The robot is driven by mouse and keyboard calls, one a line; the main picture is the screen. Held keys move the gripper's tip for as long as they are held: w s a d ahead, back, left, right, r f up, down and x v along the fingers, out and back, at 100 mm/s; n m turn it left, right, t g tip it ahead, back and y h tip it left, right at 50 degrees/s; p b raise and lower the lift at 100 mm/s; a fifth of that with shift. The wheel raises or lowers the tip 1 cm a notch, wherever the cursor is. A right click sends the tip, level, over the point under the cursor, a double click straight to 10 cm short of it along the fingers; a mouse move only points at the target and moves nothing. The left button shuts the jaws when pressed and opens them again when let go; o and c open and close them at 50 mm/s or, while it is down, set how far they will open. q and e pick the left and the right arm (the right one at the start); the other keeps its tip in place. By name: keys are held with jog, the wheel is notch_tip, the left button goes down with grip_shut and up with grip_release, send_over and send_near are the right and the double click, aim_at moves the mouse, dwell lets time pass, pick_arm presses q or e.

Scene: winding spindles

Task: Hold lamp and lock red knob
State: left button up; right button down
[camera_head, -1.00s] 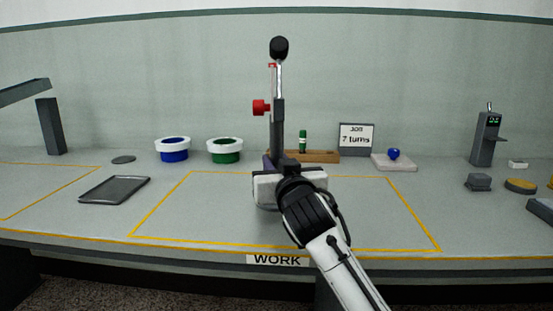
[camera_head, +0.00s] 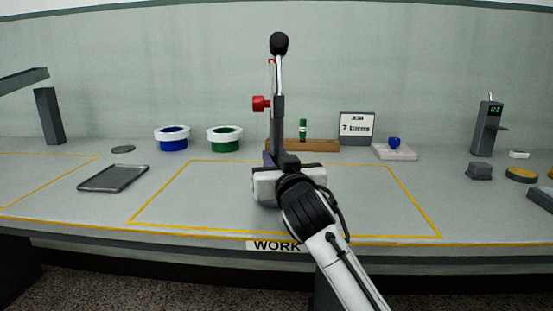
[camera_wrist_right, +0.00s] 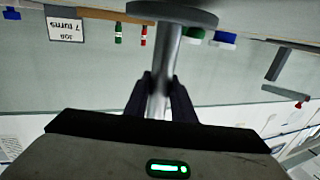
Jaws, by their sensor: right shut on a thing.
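The lamp stands upright in the middle of the marked work area, with a black head (camera_head: 279,43), a silver rod and a dark grey lower post (camera_head: 278,125). Its red knob (camera_head: 261,104) sticks out to the left of the post. My right gripper (camera_head: 278,165) is low on the lamp, its fingers mostly hidden by my wrist. In the right wrist view, which is upside down, the two dark fingers (camera_wrist_right: 160,98) are shut on the grey post (camera_wrist_right: 158,80), beside its round base (camera_wrist_right: 172,12). My left gripper is not in view.
Behind the lamp is a wooden rack (camera_head: 318,145) with a green spindle (camera_head: 303,129). Blue (camera_head: 173,141) and green (camera_head: 224,141) pots stand left of it. A sign (camera_head: 357,127) reads 7 turns. A dark tray (camera_head: 113,179) lies left; the work area's sides are clear.

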jog(key=shift+f, duration=0.9)
dwell(0.4)
jog(key=c, duration=1.4)
grip_release()
jog(key=shift+f, duration=0.15)
jog(key=shift+s, duration=0.1)
jog(key=shift+v, duration=3.9)
